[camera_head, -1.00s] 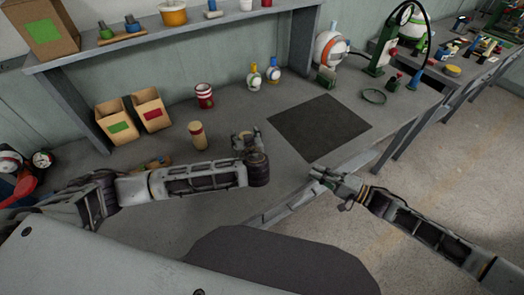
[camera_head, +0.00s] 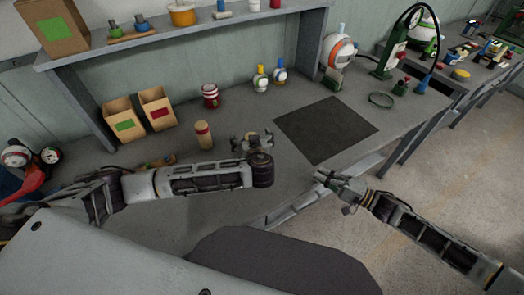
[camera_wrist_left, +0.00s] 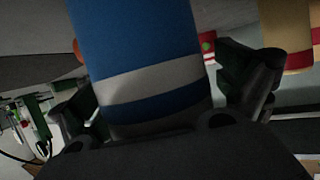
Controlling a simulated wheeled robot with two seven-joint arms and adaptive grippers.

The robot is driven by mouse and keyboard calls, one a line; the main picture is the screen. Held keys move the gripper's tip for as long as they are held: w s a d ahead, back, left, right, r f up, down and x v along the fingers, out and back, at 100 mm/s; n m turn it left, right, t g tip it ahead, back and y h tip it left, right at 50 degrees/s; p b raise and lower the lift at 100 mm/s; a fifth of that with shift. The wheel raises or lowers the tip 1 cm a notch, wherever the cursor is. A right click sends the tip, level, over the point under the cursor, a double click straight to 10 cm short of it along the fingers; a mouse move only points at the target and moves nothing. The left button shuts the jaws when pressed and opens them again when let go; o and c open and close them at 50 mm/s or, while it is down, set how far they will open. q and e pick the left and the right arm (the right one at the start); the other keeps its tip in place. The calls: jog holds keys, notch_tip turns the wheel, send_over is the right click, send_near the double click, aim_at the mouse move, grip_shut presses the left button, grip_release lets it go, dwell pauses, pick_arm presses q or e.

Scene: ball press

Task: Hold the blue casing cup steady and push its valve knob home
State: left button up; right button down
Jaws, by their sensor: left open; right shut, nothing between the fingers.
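A blue cylindrical body with a pale grey band (camera_wrist_left: 150,80) fills the middle of the left wrist view, running out of its top edge; its lower part in the picture is hidden behind the gripper body. No knob shows there. My left gripper (camera_wrist_left: 165,105) is open, with a finger on either side of this body in the picture; I cannot tell whether it is touching. In the head view my left gripper (camera_head: 252,141) is over the bench, and no blue body shows in it. A blue-topped vessel (camera_head: 279,74) stands farther back. My right gripper (camera_head: 325,178) is shut and empty near the front edge.
A dark mat (camera_head: 325,128) lies right of my left gripper. A tan and red cylinder (camera_head: 203,136), a red-striped can (camera_head: 211,96) and a yellow-topped vessel (camera_head: 260,79) stand on the bench. Two cardboard bins (camera_head: 124,120) stand at left, below the shelf (camera_head: 210,28).

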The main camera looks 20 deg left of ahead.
pick_arm(q)
jog(key=shift+s, duration=0.15)
dwell(0.3)
jog(key=v, duration=1.1)
jog(key=shift+s+r, duration=0.25)
jog(key=shift+d, duration=0.2)
